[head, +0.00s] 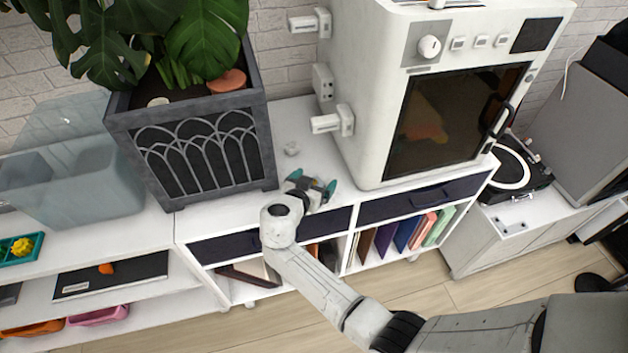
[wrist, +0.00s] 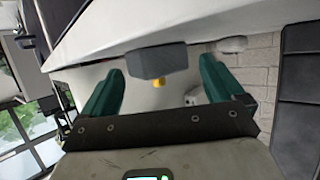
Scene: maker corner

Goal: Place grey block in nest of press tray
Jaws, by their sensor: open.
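My gripper (head: 312,187) is open over the front part of the white cabinet top, its green fingers apart. In the wrist view, a grey block-like piece (wrist: 157,61) with a yellow nub below it shows between the fingers (wrist: 165,85), near the white machine's edge. I cannot tell whether it is loose or part of the machine, nor whether it is the grey block. I cannot make out a press tray with a nest.
A white machine (head: 370,80) with a dark glass door stands right of my gripper, with white fittings (head: 333,122) jutting from its left side. A dark planter (head: 200,150) stands left. A teal tray (head: 38,240) with a yellow piece is at far left. Cabinet top (head: 215,215) is bare in front.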

